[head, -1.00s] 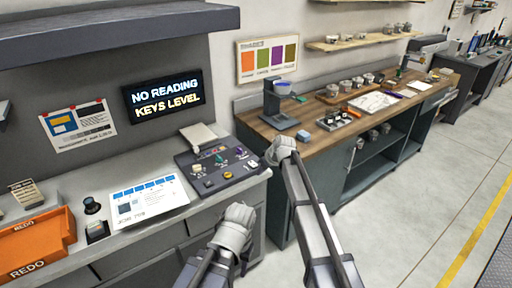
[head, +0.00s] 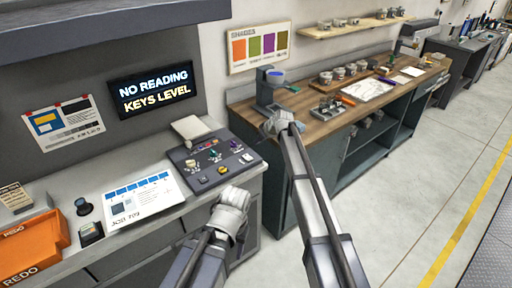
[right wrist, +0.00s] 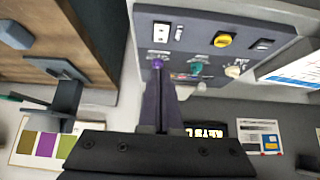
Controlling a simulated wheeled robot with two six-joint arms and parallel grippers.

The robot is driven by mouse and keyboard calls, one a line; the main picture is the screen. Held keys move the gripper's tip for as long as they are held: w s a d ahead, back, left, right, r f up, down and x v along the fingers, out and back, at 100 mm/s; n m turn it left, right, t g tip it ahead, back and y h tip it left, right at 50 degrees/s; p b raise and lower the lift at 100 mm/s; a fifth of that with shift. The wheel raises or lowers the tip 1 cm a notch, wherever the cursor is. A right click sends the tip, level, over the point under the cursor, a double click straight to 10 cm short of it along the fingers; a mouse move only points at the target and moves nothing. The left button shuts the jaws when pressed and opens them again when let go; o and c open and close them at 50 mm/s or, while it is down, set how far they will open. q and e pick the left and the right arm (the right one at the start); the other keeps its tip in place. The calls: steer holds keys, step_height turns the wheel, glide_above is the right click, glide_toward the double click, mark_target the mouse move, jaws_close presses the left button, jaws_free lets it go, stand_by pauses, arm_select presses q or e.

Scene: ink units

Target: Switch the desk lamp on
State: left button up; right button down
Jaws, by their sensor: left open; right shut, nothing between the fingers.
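No object in view is clearly a desk lamp. A dark control panel (head: 212,162) with several small switches and coloured knobs lies on the left counter. It also shows in the right wrist view (right wrist: 198,22), with a yellow button (right wrist: 222,40), a purple-tipped lever and a green one (right wrist: 196,69). My right gripper (head: 280,122) is shut and empty, right of the panel in the head view, in front of the wooden bench. In the right wrist view its closed fingers (right wrist: 158,80) overlap the panel's purple lever; contact cannot be told. My left gripper (head: 232,203) is open and empty before the counter's front edge.
A dark stand (head: 266,92) with a blue-topped part is on the wooden bench (head: 320,126). A lit sign (head: 152,88) hangs behind the counter. An orange bin (head: 32,247) and a printed sheet (head: 145,196) lie left. The floor at right is clear.

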steer(key=b, duration=0.7)
glide_above(250, 159)
steer(key=f, duration=0.8)
steer(key=shift+s+d, duration=0.1)
steer(key=shift+d, duration=0.1)
step_height(250, 159, down, 2)
steer(key=b, duration=0.2)
steer(key=shift+s+f+b, duration=0.1)
steer(key=shift+b, duration=0.25)
steer(key=shift+s+d+f+b, duration=0.1)
steer(key=shift+f+b, duration=0.5)
steer(key=shift+b, duration=0.05)
steer(key=shift+s+d+f+b, duration=0.1)
steer(key=shift+s+f+b, duration=0.05)
steer(key=shift+f+b, duration=0.4)
steer(key=shift+r, duration=0.2)
steer(key=shift+p, duration=0.3)
steer(key=shift+r+p, duration=0.7)
steer(key=shift+r, duration=0.1)
steer(key=shift+r, duration=0.15)
